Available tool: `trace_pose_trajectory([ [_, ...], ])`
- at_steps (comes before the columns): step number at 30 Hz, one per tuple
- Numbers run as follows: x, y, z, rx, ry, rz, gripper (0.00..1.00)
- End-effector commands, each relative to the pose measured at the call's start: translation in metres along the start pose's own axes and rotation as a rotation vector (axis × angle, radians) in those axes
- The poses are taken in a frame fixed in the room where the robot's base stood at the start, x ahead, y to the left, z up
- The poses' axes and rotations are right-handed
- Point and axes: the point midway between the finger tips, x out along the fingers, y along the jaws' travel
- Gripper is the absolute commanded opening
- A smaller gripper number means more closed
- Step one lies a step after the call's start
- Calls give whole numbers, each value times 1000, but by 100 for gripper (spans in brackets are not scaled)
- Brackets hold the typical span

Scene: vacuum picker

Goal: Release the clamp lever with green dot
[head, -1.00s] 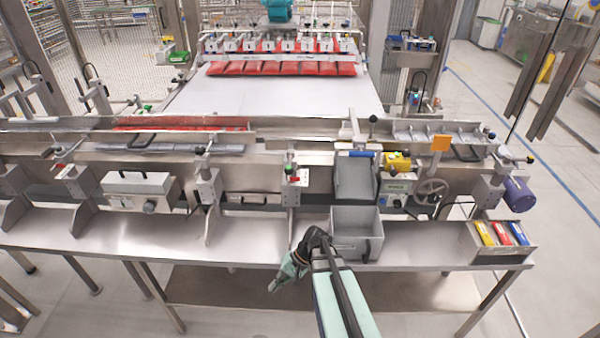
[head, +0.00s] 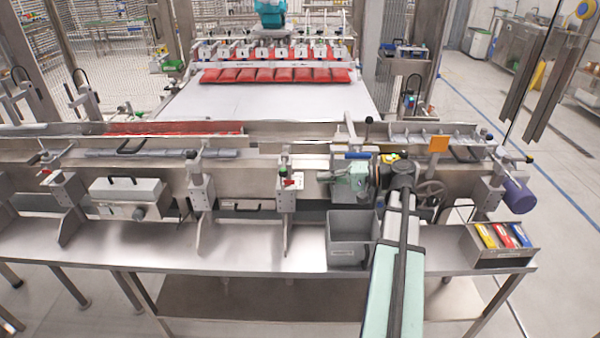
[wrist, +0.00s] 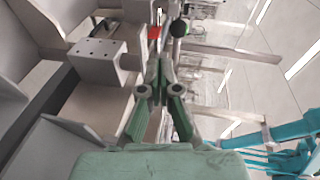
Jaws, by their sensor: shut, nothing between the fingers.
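A clamp bracket (head: 286,199) on the front of the conveyor carries a small green spot (head: 285,174) and a red part (head: 289,183) in the head view. The green spot is too small to tell exactly what part it marks. My gripper (head: 322,176) is to the right of this clamp, pointing left towards it, with a gap between. In the wrist view my gripper's fingers (wrist: 160,68) are together and empty. Beyond their tips show a red part (wrist: 155,32) and a dark round knob (wrist: 180,29); I cannot tell whether they belong to the green-dot clamp.
A grey bin (head: 349,246) stands on the bench below my gripper. Similar clamp brackets (head: 201,195) stand along the conveyor. A tray of coloured packs (head: 503,257) sits at the bench's right end.

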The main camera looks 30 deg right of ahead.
Motion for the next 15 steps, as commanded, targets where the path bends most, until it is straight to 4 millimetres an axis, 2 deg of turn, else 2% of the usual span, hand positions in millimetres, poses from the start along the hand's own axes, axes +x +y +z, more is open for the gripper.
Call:
trace_pose_trajectory([
  [3,-15,-16,-5,-34,20,-29,0],
  [6,-20,-23,-6,-47,26,-41,0],
  [15,-21,-24,-6,-50,28,-43,0],
])
